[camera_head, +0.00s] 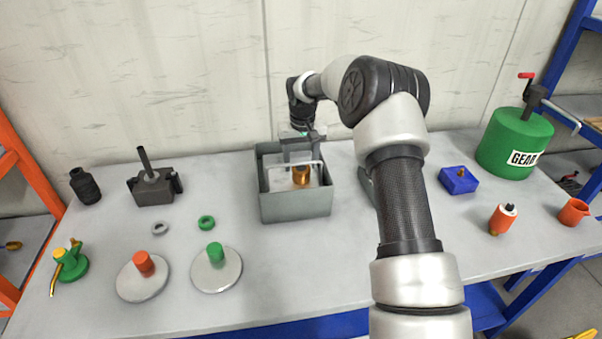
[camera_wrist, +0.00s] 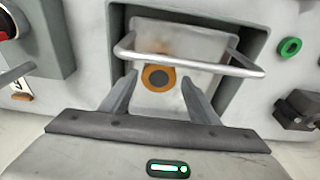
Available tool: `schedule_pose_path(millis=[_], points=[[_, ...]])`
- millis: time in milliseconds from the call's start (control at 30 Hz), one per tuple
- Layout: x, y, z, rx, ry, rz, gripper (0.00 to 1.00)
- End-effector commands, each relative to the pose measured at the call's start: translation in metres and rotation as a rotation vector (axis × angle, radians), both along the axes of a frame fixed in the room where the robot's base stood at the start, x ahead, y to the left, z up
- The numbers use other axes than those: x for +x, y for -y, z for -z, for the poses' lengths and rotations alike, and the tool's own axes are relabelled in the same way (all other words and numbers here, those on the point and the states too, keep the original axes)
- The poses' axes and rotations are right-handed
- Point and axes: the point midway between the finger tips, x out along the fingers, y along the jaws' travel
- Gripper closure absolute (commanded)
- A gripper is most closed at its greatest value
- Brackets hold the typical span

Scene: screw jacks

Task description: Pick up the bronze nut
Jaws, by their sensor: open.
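The bronze nut (camera_head: 302,174) sits inside the grey open box (camera_head: 296,208) at the middle of the table. A metal bar handle (camera_wrist: 190,58) spans the tray above the nut. My gripper (camera_head: 302,150) is over the back of the box. In the wrist view its two fingers (camera_wrist: 158,85) are apart, one on each side of the nut, with nothing held. Whether they touch the handle I cannot tell.
Left stand a dark vise (camera_head: 152,186), a green ring (camera_head: 207,222), a grey ring (camera_head: 160,228) and two round plates with coloured posts (camera_head: 216,270). Right are a blue block (camera_head: 458,180) and a green gear drum (camera_head: 513,143).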

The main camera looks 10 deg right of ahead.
Motion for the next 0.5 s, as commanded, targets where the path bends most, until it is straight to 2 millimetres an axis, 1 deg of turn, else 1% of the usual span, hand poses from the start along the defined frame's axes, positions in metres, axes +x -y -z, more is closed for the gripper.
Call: schedule_pose_path(millis=[33, 100, 200, 300, 500], points=[[0.001, 0.001, 0.009, 0.002, -0.004, 0.001, 0.44], [0.003, 0.002, 0.02, 0.001, -0.005, 0.0, 0.44], [0.005, 0.002, 0.031, 0.002, -0.002, 0.0, 0.44], [0.007, 0.002, 0.036, 0.001, 0.0, -0.001, 0.44], [0.007, 0.002, 0.037, 0.0, 0.0, -0.001, 0.44]])
